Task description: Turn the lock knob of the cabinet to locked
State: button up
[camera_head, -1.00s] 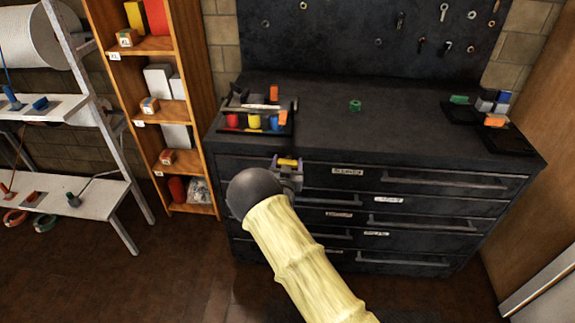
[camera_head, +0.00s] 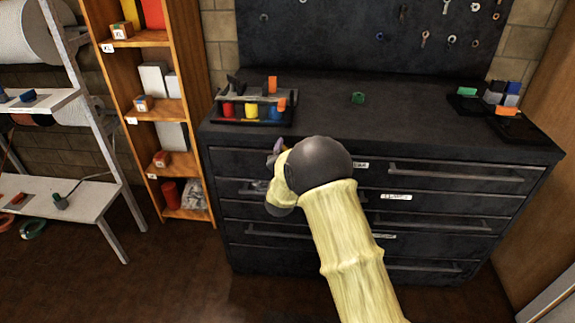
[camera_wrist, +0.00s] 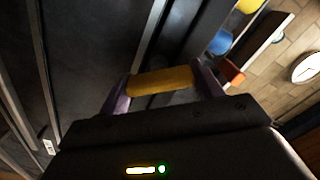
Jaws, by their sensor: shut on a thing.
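The black cabinet (camera_head: 470,152) has several drawers with long handles. My gripper (camera_wrist: 162,82) has its two purple fingers shut on the ends of a yellow bar (camera_wrist: 160,80), which looks like the cabinet's lock knob. In the head view my gripper (camera_head: 275,152) is at the upper left of the cabinet front, just below the worktop edge. My dark wrist joint and yellow arm cover most of it there, and the knob is hidden. Any lock marking is hidden, so I cannot tell the knob's setting.
A bin tray (camera_head: 225,117) with coloured items stands on the worktop above my gripper. A green piece (camera_head: 358,98) lies mid-top, and dark trays (camera_head: 518,126) stand at the right. A wooden shelf (camera_head: 180,60) and white rack (camera_head: 95,190) are at the left.

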jog(key=m+b, duration=0.2)
jog(key=f+m+b, duration=0.1)
jog(key=b, duration=0.2)
jog(key=shift+d+m, duration=0.15)
jog(key=shift+m, duration=0.25)
jog(key=m+b, duration=0.1)
jog(key=b, duration=0.1)
jog(key=m+b, duration=0.2)
jog(key=shift+r+m, duration=0.25)
jog(key=shift+m, duration=0.05)
jog(key=o, duration=1)
jog(key=shift+r, duration=0.1)
jog(key=shift+s, duration=0.1)
jog(key=s, duration=1.7)
jog(key=shift+s+a, duration=0.15)
jog(key=shift+a, duration=0.2)
